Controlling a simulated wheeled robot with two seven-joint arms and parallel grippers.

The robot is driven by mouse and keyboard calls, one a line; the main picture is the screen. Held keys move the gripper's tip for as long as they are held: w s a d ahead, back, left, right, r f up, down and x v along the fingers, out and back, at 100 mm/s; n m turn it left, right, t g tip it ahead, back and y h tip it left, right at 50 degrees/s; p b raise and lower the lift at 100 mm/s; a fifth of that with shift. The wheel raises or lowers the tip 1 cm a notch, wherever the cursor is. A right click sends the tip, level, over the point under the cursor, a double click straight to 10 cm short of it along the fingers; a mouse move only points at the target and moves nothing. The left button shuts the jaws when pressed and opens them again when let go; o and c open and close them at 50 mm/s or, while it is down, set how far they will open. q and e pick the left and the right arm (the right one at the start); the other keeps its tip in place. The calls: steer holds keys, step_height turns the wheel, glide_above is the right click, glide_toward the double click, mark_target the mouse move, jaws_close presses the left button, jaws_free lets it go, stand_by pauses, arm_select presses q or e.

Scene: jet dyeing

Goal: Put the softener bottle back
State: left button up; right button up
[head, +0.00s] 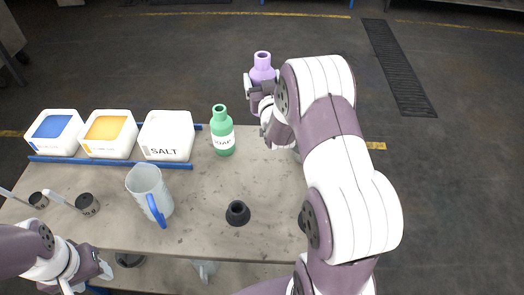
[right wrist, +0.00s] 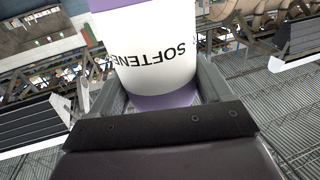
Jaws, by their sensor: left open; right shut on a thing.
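My right gripper is shut on the bottle. My left gripper (head: 92,272) is open and empty at the lower left, near the table's front edge.
A green soap bottle (head: 223,138) stands left of the softener. A salt tub (head: 166,136), orange tub (head: 108,132) and blue tub (head: 54,131) line the back behind a blue rail (head: 110,163).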

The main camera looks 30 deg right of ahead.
step_height(320, 180, down, 7)
steer(key=b, duration=0.6)
steer(key=shift+f+b, duration=0.15)
steer(key=shift+b, duration=0.2)
steer(key=shift+s+f+b, duration=0.15)
steer(key=shift+f+b, duration=0.2)
steer(key=shift+f, duration=0.05)
step_height(320, 180, down, 10)
steer(key=o, duration=1.2)
